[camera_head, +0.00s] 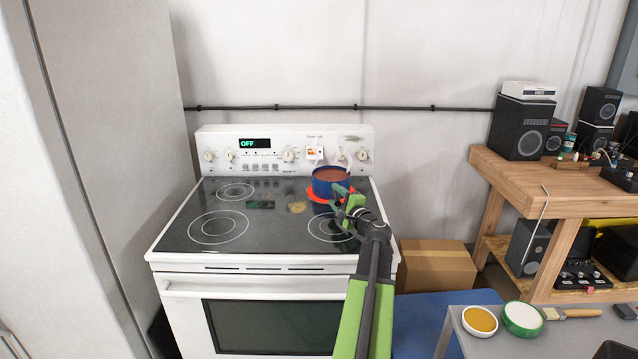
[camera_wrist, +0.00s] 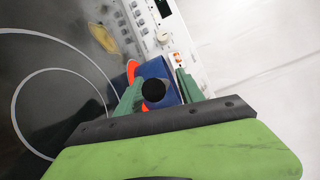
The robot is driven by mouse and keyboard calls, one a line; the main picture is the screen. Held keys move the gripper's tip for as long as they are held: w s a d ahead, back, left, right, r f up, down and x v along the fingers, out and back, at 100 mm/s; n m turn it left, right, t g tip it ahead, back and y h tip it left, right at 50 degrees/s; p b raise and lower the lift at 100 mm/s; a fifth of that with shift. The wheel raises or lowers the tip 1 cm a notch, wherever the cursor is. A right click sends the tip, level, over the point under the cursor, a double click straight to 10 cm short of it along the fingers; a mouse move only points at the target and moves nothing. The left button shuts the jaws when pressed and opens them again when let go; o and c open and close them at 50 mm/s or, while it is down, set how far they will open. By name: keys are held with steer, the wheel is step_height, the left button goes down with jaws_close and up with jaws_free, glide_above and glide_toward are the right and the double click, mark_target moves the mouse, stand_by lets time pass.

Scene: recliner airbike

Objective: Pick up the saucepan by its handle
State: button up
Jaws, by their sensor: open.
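The saucepan (camera_head: 328,182) is blue with brown contents and sits on the back right burner of the stove. In the wrist view its blue side (camera_wrist: 160,70) shows beyond my fingers. The saucepan's black handle end (camera_wrist: 153,89) points at the wrist camera and lies between my two green fingers. My gripper (camera_head: 345,203) is at the near right side of the pan, with its jaws open around the handle; it also shows in the wrist view (camera_wrist: 159,80). I cannot tell whether either finger touches the handle. In the head view the gripper hides the handle.
A red-orange disc (camera_head: 317,194) shows under the pan. The white stove (camera_head: 270,273) has a dark glass top and a knob panel behind. The other burners are clear. A cardboard box (camera_head: 436,267) and a wooden bench (camera_head: 560,195) stand to the right.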

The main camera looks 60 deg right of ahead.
steer(key=shift+s+r, duration=0.15)
steer(key=shift+c, duration=0.2)
steer(key=shift+w+a, duration=0.1)
steer(key=shift+w, duration=0.15)
steer(key=c, duration=0.5)
jaws_close()
stand_by(0.3)
